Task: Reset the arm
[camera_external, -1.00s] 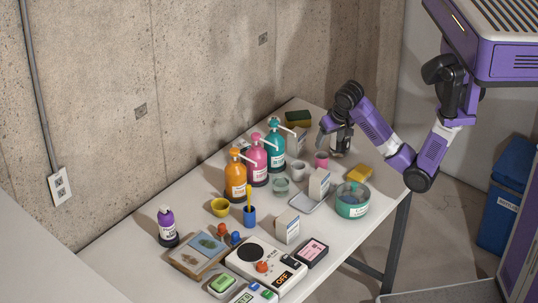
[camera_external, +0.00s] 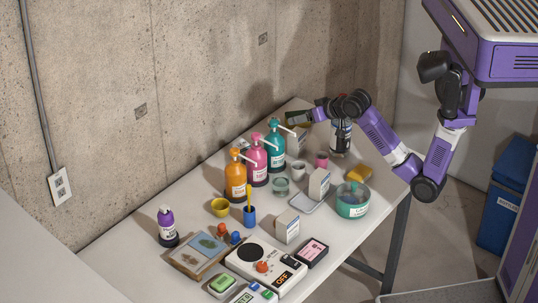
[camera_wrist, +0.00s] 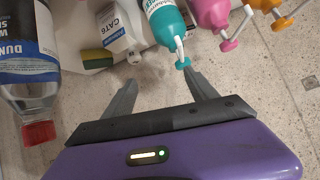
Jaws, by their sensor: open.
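My gripper (camera_wrist: 162,88) is open, with two dark fingers spread and nothing between them in the wrist view. In the external view my gripper (camera_external: 309,113) is raised above the table's far end and points left; its fingertips are hard to make out. A clear bottle with a dark label and red cap (camera_wrist: 37,132) lies to the left of the fingers in the wrist view, apart from them. It also shows in the external view as a bottle (camera_external: 340,139) standing below my wrist.
A teal pump bottle (camera_wrist: 165,25), a white carton (camera_wrist: 118,30) and a sponge (camera_wrist: 96,60) are near the fingers. The pink (camera_external: 256,166) and orange (camera_external: 235,181) pump bottles stand farther along the crowded table (camera_external: 130,235). The concrete wall (camera_external: 200,70) is behind.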

